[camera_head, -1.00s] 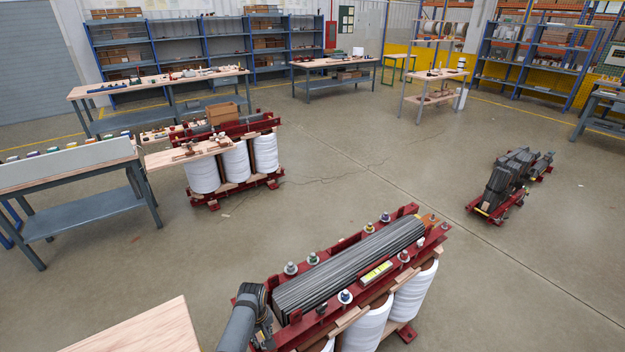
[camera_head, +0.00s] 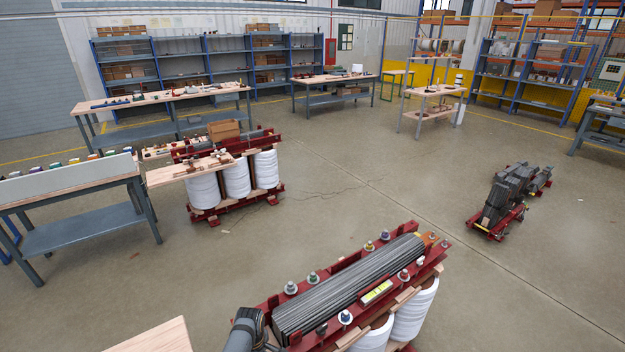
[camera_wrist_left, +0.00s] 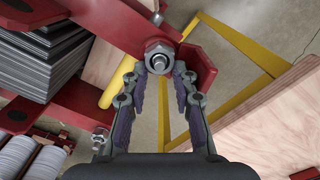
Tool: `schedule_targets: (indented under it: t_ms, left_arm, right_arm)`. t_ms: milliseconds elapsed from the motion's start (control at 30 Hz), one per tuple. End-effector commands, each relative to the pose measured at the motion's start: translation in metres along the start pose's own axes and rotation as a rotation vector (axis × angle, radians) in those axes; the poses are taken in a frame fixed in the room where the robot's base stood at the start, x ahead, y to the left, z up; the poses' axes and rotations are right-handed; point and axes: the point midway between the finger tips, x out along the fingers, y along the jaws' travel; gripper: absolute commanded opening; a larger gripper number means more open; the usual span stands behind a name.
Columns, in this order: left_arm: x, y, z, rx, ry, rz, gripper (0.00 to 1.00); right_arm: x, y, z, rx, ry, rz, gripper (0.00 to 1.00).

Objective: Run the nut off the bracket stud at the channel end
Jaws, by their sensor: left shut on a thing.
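In the left wrist view, a grey hex nut (camera_wrist_left: 160,47) sits on a stud (camera_wrist_left: 157,63) whose round end faces the camera. Red metal of the bracket (camera_wrist_left: 205,72) and channel (camera_wrist_left: 110,18) surrounds it. My left gripper (camera_wrist_left: 161,69) is closed around the nut, one fingertip on each side. The stud end shows between the fingertips. In the head view, my left arm (camera_head: 245,332) reaches the near-left end of the closest core's red channel (camera_head: 270,303). The fingertips and that nut cannot be made out there. My right gripper is not in view.
A wooden tabletop (camera_head: 155,338) is at bottom left. A second core (camera_head: 237,178) stands behind. The floor between is clear.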

Motion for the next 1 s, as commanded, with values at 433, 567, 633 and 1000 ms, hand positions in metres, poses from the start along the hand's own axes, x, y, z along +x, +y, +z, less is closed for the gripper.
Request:
schedule_targets:
  t_ms: [433, 567, 633, 1000]
  left_arm:
    - [0.000, -0.003, 0.001, -0.183, -0.001, -0.001, 0.00]
    - [-0.002, -0.006, 0.002, -0.361, -0.001, -0.002, 0.00]
    - [-0.002, -0.008, 0.002, -0.467, -0.001, -0.002, 0.00]
    - [0.000, -0.009, 0.003, -0.575, -0.001, -0.001, 0.00]
  right_arm:
    - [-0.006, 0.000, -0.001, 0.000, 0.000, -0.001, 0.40]
    - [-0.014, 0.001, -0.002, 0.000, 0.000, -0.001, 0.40]
    - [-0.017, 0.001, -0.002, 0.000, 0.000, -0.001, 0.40]
    - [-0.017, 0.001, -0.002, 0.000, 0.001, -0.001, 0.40]
